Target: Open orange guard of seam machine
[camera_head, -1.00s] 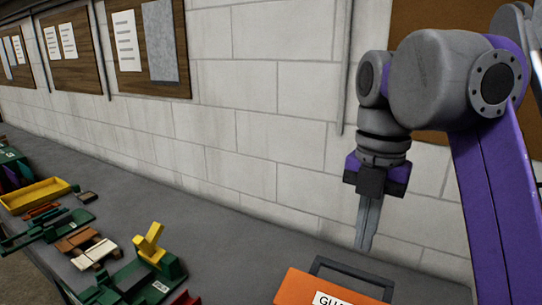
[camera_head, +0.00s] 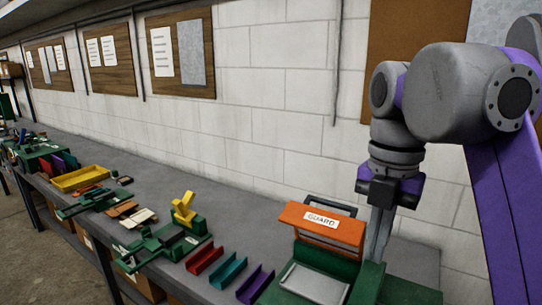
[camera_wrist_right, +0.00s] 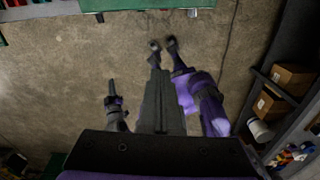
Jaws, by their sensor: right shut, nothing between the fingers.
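The orange guard (camera_head: 295,214) carries a white GUARD label and has a grey bar handle (camera_head: 330,204) behind its top edge. It stands raised over the green seam machine (camera_head: 327,262), with the bed and a light grey plate (camera_head: 314,284) bare in front of it. My right gripper (camera_head: 376,250) points down just right of the guard's right edge, shut and empty. Its tips reach down near the green body; I cannot tell whether they touch it. The shut fingers also show in the right wrist view (camera_wrist_right: 162,105), above the floor. My left gripper cannot be made out.
The block wall (camera_head: 290,130) closes the bench's back. Bare bench lies along the wall.

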